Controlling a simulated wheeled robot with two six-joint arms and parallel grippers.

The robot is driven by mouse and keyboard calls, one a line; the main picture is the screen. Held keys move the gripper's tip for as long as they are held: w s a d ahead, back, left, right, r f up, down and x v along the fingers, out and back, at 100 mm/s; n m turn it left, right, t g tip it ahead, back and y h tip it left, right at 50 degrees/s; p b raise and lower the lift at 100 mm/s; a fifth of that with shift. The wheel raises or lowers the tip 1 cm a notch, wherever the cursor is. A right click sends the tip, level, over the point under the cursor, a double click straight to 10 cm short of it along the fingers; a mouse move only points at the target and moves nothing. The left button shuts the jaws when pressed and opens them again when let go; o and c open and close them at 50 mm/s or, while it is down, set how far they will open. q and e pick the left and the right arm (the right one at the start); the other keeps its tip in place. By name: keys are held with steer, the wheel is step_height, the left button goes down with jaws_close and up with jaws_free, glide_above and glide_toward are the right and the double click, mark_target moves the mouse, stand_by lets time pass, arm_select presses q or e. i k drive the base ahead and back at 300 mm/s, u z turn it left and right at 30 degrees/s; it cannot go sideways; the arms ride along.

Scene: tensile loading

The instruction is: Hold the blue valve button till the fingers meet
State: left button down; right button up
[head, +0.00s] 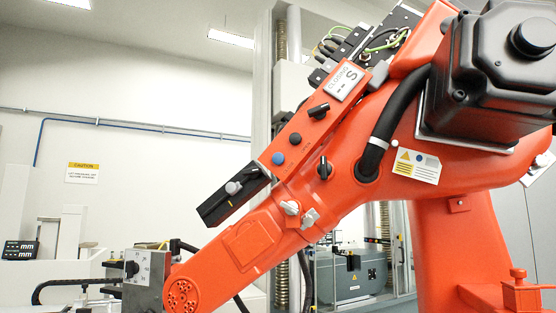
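The blue valve button (278,158) is a small round blue cap on the slanted orange panel (310,127) of a large orange machine arm. A black button (296,138) sits just above it on the same panel. A small white display (344,82) at the panel's upper end appears to read "CLOSING". The orange arm ends at the lower left in a grey block (150,283) with a black knob and a scale. The fingers cannot be made out clearly. Neither of my grippers shows, and nothing is seen touching the blue button.
Black knobs (319,111) stand near the button, with a black slide and grey knob (233,187) below left. A black cable (397,117) and a black motor housing (505,65) lie to the right. A tall frame stands behind. Open space lies left of the panel.

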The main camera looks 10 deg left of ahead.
mark_target(278, 158)
steer(key=z, duration=1.25)
steer(key=i, duration=0.45)
steer(key=u, duration=1.8)
